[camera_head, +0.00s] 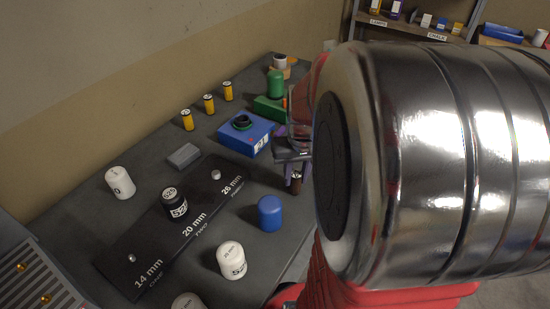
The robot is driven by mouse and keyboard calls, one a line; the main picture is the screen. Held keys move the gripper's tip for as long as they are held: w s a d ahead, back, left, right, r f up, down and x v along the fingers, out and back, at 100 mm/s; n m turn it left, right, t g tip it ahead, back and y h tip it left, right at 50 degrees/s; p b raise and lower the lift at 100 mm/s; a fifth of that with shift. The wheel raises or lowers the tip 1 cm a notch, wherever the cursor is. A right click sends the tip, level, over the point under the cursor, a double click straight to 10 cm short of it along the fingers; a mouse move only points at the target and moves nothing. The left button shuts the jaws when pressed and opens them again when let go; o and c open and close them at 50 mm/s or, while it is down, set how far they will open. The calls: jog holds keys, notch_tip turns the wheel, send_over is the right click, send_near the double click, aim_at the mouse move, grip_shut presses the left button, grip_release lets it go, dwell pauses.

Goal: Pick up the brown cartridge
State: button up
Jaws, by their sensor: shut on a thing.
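My gripper (293,172) is at the right side of the dark workbench, just left of my large shiny arm link. Its dark jaws are shut on a small brown cartridge (296,184), of which only a little shows below and between the fingers. My arm hides the rest of the gripper and the area behind it. I cannot tell whether the cartridge touches the bench top.
A blue box (246,133) with a dark ring and a green box (270,106) stand behind the gripper. A blue cylinder (270,213) and a white cylinder (231,260) stand in front. A black size-marked plate (150,236) lies left. Yellow cylinders (209,104) line the back.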

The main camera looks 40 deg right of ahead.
aim_at(297, 174)
notch_tip(297, 174, up, 9)
jog(key=shift+r, duration=0.55)
jog(key=shift+s, duration=0.15)
dwell(0.4)
